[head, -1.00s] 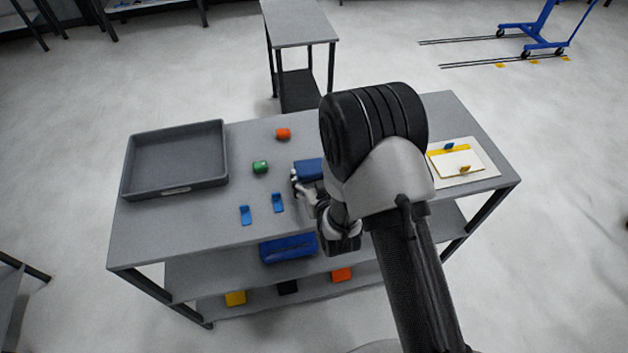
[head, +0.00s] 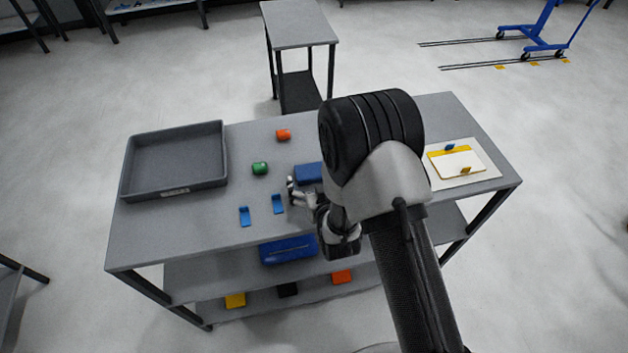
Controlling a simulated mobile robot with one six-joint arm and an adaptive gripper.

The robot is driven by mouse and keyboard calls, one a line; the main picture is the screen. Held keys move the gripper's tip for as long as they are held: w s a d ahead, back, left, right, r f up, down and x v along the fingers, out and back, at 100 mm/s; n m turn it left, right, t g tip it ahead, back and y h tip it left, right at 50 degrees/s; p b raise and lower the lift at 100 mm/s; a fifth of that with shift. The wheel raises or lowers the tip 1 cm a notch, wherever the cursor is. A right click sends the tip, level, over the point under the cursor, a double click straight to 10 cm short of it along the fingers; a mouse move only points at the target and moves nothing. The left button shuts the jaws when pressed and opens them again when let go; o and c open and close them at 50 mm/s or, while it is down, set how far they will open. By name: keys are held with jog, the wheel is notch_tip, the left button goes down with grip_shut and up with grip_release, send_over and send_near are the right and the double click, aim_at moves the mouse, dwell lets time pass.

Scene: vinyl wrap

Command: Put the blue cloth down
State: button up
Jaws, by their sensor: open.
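The blue cloth (head: 309,173) lies on the grey table top, right of the green roll, and looks like a folded block. My arm hides its right part. My gripper (head: 291,190) is open, just in front of and left of the cloth, low over the table. It looks apart from the cloth, though the arm makes the gap hard to judge.
A grey tray (head: 175,160) stands at the table's left. A white board with a yellow-edged pad (head: 456,163) is at right. A blue box (head: 288,249) sits on the shelf below.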

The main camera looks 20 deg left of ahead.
jog(key=shift+r+p, duration=0.25)
jog(key=shift+p, duration=0.1)
jog(key=p+v, duration=0.1)
jog(key=v, duration=1.1)
jog(key=shift+w+d, duration=0.1)
